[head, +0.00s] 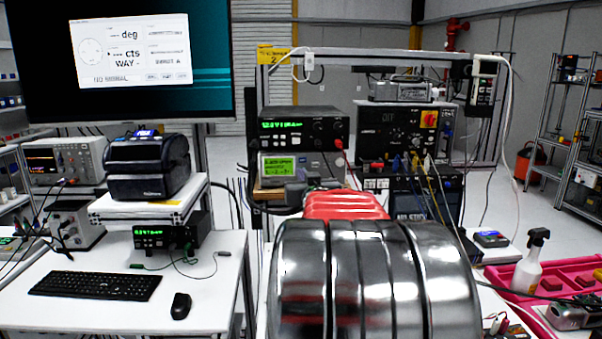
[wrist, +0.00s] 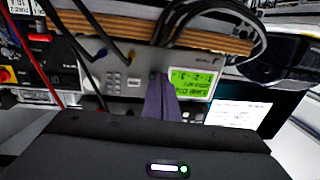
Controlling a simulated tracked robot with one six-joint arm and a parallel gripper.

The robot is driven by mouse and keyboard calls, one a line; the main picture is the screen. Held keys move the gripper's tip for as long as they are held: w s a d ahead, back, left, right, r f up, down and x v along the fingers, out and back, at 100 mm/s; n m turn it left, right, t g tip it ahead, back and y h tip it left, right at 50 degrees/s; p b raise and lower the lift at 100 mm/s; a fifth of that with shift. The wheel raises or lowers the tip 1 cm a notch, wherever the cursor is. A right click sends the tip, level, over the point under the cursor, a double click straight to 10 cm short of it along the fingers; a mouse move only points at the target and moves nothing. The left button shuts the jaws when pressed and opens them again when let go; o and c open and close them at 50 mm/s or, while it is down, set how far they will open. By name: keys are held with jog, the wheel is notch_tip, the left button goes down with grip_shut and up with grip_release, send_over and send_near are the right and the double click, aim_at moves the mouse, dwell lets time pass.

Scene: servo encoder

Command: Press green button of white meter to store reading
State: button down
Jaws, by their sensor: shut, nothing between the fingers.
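The white meter (wrist: 130,72) shows upside down in the wrist view, with a lit yellow-green display (wrist: 193,84) and small pale keys. In the head view the meter (head: 280,168) stands on a wooden shelf, below a black instrument. My gripper (wrist: 159,82) is shut and empty, its purple-grey fingers pointing at the meter's front between the keys and the display. I cannot tell whether the tips touch the panel. The green button cannot be made out; the fingers may cover it.
A wooden shelf (wrist: 150,30) and black cables (wrist: 205,12) lie close to the meter in the wrist view. A black power supply (head: 397,132) with coloured leads stands right of it. A spray bottle (head: 529,262) stands at right.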

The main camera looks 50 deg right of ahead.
jog(key=shift+w+d, duration=0.25)
dwell(0.8)
jog(key=shift+s+a, duration=0.1)
jog(key=shift+v, duration=0.9)
jog(key=shift+a, duration=0.1)
jog(key=v, duration=0.7)
jog(key=shift+w+a, duration=0.25)
jog(key=shift+a, duration=0.2)
dwell(0.6)
